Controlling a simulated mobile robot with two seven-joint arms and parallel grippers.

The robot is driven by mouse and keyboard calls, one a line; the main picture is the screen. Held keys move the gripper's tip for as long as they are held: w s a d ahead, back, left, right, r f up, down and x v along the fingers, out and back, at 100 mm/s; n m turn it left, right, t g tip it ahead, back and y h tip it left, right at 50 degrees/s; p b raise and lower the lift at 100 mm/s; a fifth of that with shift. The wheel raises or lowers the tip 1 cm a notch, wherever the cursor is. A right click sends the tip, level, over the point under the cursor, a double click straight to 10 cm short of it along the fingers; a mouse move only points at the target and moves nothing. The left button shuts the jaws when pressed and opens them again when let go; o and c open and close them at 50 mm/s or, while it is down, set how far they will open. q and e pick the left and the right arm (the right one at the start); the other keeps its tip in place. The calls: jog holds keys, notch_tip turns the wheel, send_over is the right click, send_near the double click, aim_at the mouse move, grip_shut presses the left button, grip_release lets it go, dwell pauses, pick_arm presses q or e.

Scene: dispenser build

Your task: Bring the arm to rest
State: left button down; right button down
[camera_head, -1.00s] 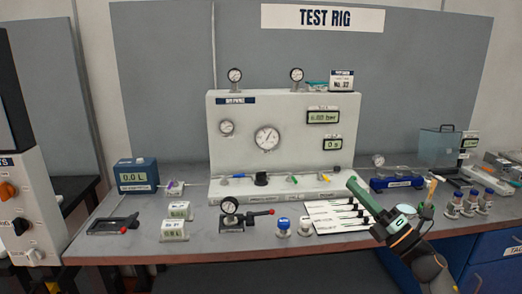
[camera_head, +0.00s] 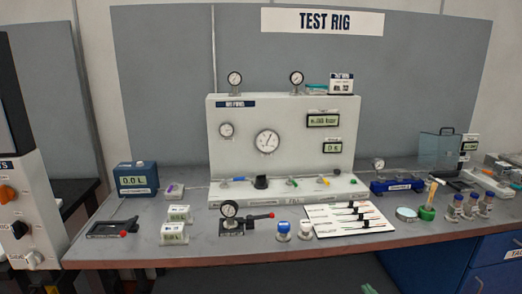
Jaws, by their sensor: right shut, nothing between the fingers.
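My right gripper (camera_head: 368,288) shows only as a small pale green tip at the bottom edge of the head view, in front of and below the bench. Its fingers are shut with nothing between them. The rest of my right arm is out of the picture. My left gripper is not in view. The grey bench (camera_head: 270,247) stands clear of the gripper.
The test rig panel (camera_head: 285,140) with gauges stands at the back. A lever-handled gauge unit (camera_head: 232,224), a white card with several rods (camera_head: 348,219), a round disc (camera_head: 406,214) and several small bottles (camera_head: 470,207) stand along the bench. The bench's front edge is clear.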

jog(key=s+a+f+g, duration=0.1)
jog(key=s+a+f, duration=0.2)
jog(key=s, duration=0.7)
jog(key=s+a+f+g+y, duration=0.1)
jog(key=s+a+f+g, duration=0.1)
jog(key=s+a+f, duration=0.2)
jog(key=s+a+f+m+g+y, duration=0.1)
jog(key=s+a+f, duration=0.3)
jog(key=s, duration=1.3)
notch_tip(320, 180, down, 5)
jog(key=shift+a+r+g, duration=0.1)
jog(key=shift+a+g, duration=0.15)
jog(key=shift+g, duration=0.45)
